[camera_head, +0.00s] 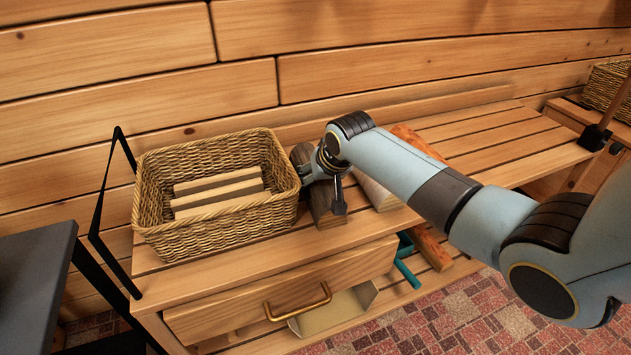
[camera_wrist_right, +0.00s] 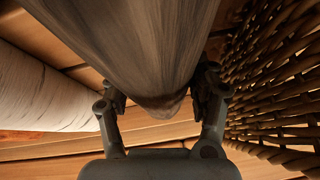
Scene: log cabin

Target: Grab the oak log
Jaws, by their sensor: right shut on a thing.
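The oak log, a dark grey-brown log (camera_head: 323,207), lies on the slatted bench just right of the wicker basket. My right gripper (camera_head: 328,180) is over it and shut on it. In the right wrist view the log (camera_wrist_right: 135,45) runs between the two fingers (camera_wrist_right: 162,100), one on each side. Part of the log is hidden by my gripper in the head view. My left gripper is not in view.
The wicker basket (camera_head: 213,222) holds several pale wood pieces (camera_head: 218,190). A pale birch log (camera_wrist_right: 35,90) lies beside the held log, and a reddish log (camera_head: 417,142) lies behind my arm. The bench's right part (camera_head: 500,140) is clear. A drawer (camera_head: 285,290) is below.

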